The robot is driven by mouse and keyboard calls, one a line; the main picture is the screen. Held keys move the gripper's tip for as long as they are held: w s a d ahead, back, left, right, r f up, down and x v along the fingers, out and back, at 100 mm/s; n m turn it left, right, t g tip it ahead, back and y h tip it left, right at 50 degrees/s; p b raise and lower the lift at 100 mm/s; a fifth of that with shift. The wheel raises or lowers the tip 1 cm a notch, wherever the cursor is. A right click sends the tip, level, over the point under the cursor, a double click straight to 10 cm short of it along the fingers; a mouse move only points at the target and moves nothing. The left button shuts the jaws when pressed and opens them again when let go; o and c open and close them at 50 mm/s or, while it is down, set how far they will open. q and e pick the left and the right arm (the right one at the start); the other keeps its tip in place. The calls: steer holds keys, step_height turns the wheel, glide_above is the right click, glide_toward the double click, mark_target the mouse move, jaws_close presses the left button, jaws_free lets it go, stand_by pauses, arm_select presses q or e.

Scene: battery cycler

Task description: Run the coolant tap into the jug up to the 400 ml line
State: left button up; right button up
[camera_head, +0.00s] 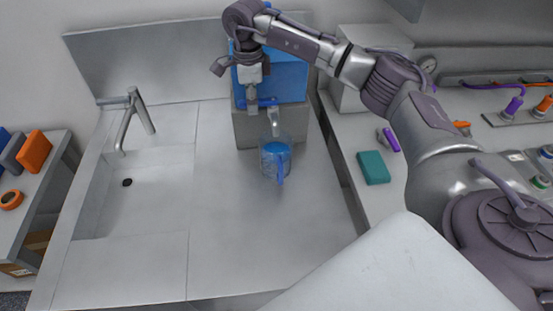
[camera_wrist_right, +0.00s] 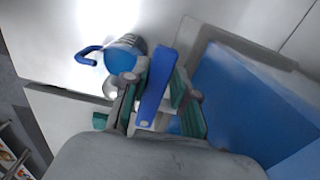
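The coolant tank (camera_head: 272,78) is blue and stands on a grey base. Its metal tap spout (camera_head: 273,118) points down over the jug (camera_head: 275,160). The jug is clear, upright, with a blue handle towards me and blue liquid inside; I cannot read its level lines. It also shows in the right wrist view (camera_wrist_right: 122,58). My right gripper (camera_head: 252,105) is at the tank's front, left of the spout. In the right wrist view a blue lever (camera_wrist_right: 156,85) lies between its two fingers (camera_wrist_right: 160,95); I cannot tell whether they grip it. My left gripper is not in view.
A sink with a faucet (camera_head: 132,118) is at the left. The steel counter (camera_head: 225,225) is clear in front of the jug. A teal block (camera_head: 373,167) lies on the right bench. An orange block (camera_head: 34,151) stands on the left shelf.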

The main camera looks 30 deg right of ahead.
steer(key=shift+o, duration=1.2)
steer(key=shift+w, duration=0.1)
step_height(320, 180, up, 8)
steer(key=p, duration=0.5)
steer(key=shift+w+d, duration=0.1)
steer(key=shift+w, duration=0.05)
